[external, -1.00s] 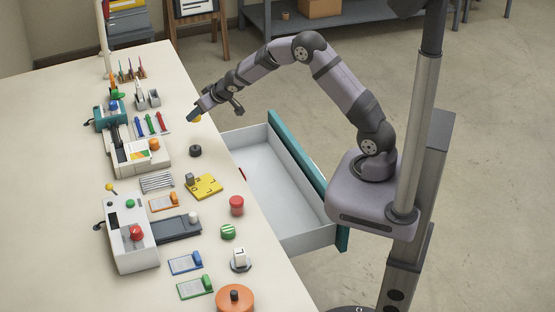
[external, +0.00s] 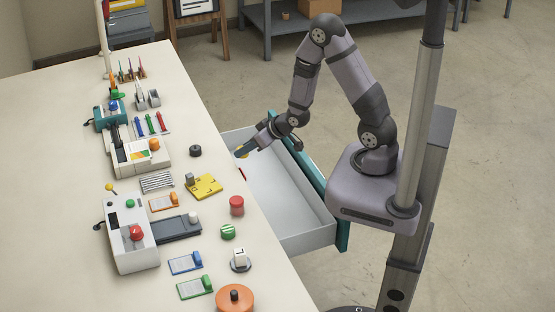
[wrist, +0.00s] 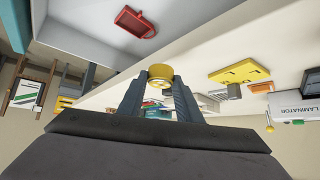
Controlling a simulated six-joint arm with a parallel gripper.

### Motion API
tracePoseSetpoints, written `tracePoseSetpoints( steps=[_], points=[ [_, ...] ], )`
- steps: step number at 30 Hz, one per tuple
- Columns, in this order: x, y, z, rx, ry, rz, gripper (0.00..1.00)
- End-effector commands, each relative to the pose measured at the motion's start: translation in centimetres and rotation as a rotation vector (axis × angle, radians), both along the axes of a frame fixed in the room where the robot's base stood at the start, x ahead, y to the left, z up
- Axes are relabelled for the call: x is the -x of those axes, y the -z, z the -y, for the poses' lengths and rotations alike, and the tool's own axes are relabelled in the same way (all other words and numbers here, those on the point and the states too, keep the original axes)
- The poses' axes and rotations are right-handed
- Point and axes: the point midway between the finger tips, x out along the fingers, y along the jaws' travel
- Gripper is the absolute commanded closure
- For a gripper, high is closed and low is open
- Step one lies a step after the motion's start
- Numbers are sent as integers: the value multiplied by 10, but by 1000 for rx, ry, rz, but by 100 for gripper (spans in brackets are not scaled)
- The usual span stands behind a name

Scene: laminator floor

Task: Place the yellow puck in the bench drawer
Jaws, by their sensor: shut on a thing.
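The yellow puck (wrist: 160,77) is between the two fingertips of my gripper (wrist: 160,84) in the wrist view. In the external view my gripper (external: 243,151) is shut on it, and a little of the yellow puck (external: 240,156) shows at the tips. The gripper is at the bench's right edge, by the far left corner of the open bench drawer (external: 268,190). The drawer is pulled out, with pale inner walls and a teal front. A red object (wrist: 135,22) lies inside the drawer in the wrist view.
On the bench (external: 60,185), a black puck (external: 195,150), a yellow plate with a grey block (external: 204,186), a red cylinder (external: 236,205) and a green striped puck (external: 228,232) stand near the drawer side. The drawer floor is mostly clear in the external view.

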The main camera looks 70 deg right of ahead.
Motion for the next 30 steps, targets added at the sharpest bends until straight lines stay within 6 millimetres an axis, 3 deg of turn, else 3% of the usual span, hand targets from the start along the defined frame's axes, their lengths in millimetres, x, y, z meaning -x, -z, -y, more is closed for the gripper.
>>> tracePoseSetpoints(
  steps=[6,23,30],
  points=[
    [25,22,-9,7,124,-20,94],
    [62,69,-42,35,427,-19,94],
    [89,90,-56,33,596,-21,94]
  ],
)
